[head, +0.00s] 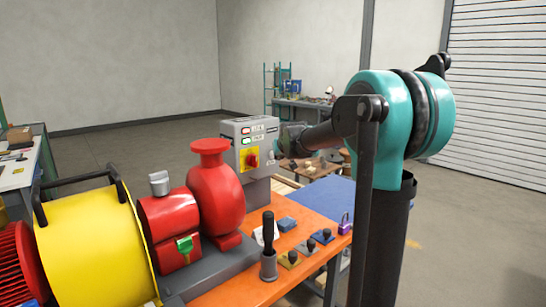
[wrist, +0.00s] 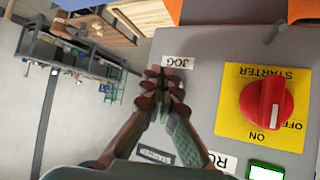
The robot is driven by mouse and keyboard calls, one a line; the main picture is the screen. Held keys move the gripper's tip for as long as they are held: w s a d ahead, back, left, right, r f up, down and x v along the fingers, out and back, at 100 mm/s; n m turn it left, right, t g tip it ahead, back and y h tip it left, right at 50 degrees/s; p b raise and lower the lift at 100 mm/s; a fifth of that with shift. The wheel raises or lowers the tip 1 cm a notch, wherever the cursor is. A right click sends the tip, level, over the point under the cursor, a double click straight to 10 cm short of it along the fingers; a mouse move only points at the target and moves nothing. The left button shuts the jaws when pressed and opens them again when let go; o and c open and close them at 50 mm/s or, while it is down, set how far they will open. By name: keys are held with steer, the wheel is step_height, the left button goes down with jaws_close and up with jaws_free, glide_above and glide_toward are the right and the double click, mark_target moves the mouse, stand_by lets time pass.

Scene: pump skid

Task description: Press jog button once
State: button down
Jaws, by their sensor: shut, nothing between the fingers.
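The grey control box (head: 241,130) stands behind the red pump, with its panel also in the wrist view (wrist: 205,75). A label reading JOG (wrist: 177,62) appears upside down on the panel. The jog button itself is not visible; my fingers cover the area beside the label. My gripper (wrist: 163,80) is shut and empty, its tips at the panel near the JOG label. I cannot tell whether they touch. In the head view my gripper (head: 288,140) is at the right side of the box.
A red starter knob (wrist: 267,102) on a yellow plate sits beside my fingers, with a lit green indicator (wrist: 266,172) near it. The red pump (head: 215,190) stands left of the box. An orange bench (head: 240,288) holds a dark-handled tool (head: 268,240) and a purple padlock (head: 345,224).

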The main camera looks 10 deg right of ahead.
steer(key=s+d, duration=0.1)
steer(key=s, duration=0.1)
steer(key=s+d, duration=0.1)
steer(key=shift+s+d, duration=0.4)
steer(key=shift+s, duration=0.1)
stand_by(0.4)
